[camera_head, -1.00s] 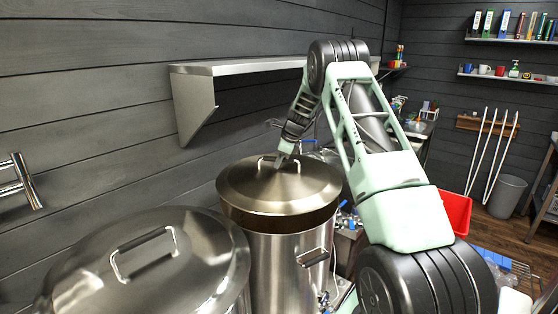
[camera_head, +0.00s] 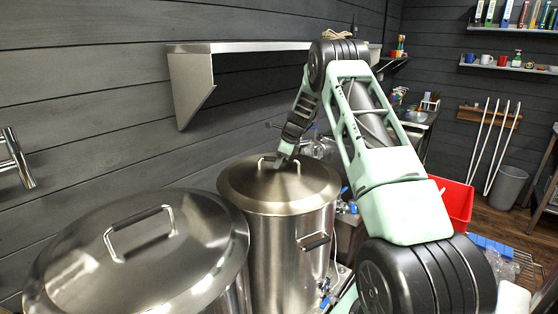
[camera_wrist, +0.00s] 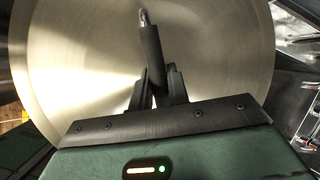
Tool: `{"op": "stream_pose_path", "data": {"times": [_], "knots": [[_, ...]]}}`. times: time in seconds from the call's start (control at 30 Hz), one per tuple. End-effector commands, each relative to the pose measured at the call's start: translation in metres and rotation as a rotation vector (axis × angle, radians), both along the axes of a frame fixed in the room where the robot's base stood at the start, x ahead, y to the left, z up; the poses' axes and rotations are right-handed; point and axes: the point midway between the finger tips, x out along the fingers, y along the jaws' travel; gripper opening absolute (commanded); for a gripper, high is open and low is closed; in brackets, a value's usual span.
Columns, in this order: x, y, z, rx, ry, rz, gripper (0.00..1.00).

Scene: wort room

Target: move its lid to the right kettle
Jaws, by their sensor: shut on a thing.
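The steel lid (camera_head: 315,185) sits on the rim of the right kettle (camera_head: 280,265) in the head view, with no clear gap between them. My gripper (camera_head: 282,161) is above the lid and shut on its handle. In the wrist view, the round lid (camera_wrist: 75,60) fills much of the picture, and my gripper's fingers (camera_wrist: 156,82) are on either side of the dark handle (camera_wrist: 150,48). The left kettle (camera_head: 238,298) is nearer, with its own domed lid (camera_head: 85,245) and handle on it. The far side of the right kettle's rim is hidden.
A steel wall shelf (camera_head: 190,85) hangs behind the kettles. A metal pipe fitting (camera_head: 17,160) sticks out at the left wall. A red bin (camera_head: 455,203) and a wire rack (camera_head: 525,265) stand to the right. Wooden floor shows at the far right.

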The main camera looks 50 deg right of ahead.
Motion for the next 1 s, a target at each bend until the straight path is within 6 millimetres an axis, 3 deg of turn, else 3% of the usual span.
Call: {"op": "stream_pose_path", "data": {"times": [0.1, 0.13, 0.2, 0.57, 0.77, 1.0], "knots": [[0.001, -0.001, 0.003, -0.003, -0.005, -0.001, 0.0], [0.001, -0.001, 0.003, -0.003, -0.005, -0.001, 0.25], [0.001, -0.001, 0.003, -0.002, -0.004, -0.001, 0.42], [-0.002, 0.0, 0.002, 0.001, 0.001, -0.001, 0.42], [-0.014, -0.002, 0.029, -0.002, -0.003, -0.001, 0.42], [-0.038, -0.005, 0.081, -0.003, -0.005, -0.002, 0.42]]}}
